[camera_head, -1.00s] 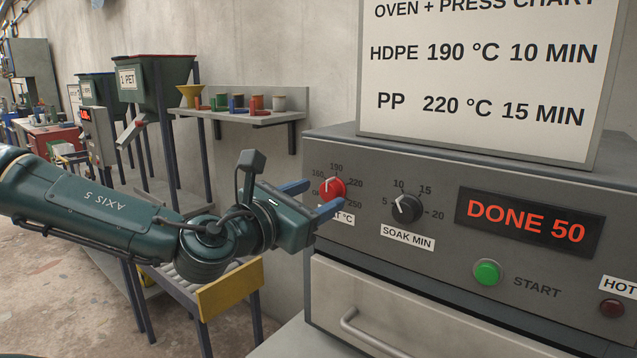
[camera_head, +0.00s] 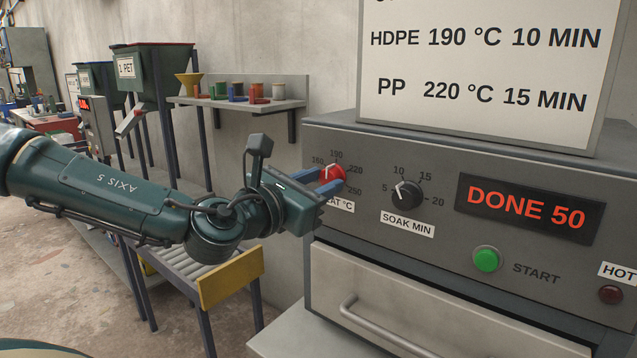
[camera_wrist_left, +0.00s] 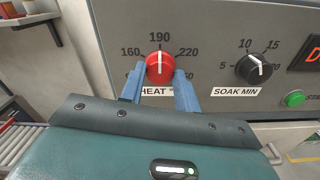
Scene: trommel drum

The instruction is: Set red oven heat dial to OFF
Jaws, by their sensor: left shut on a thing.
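The red heat dial (camera_head: 332,174) is on the oven's grey front panel (camera_head: 450,180), at its left end. It also shows in the left wrist view (camera_wrist_left: 160,66), its white pointer line near 190. My left gripper (camera_head: 322,180) is at the dial, its two blue fingers on either side of it and shut on it. In the left wrist view the fingers (camera_wrist_left: 160,82) reach up to the dial's lower left and right. The OFF mark is hidden behind the gripper, and the HEAT label is partly covered. My right gripper is not in view.
The black soak dial (camera_head: 407,195) is just right of the red dial. Further right are the green start button (camera_head: 487,259) and a display reading DONE 50 (camera_head: 527,216). The oven drawer handle (camera_head: 375,325) projects below. A roller conveyor (camera_head: 205,270) stands at left.

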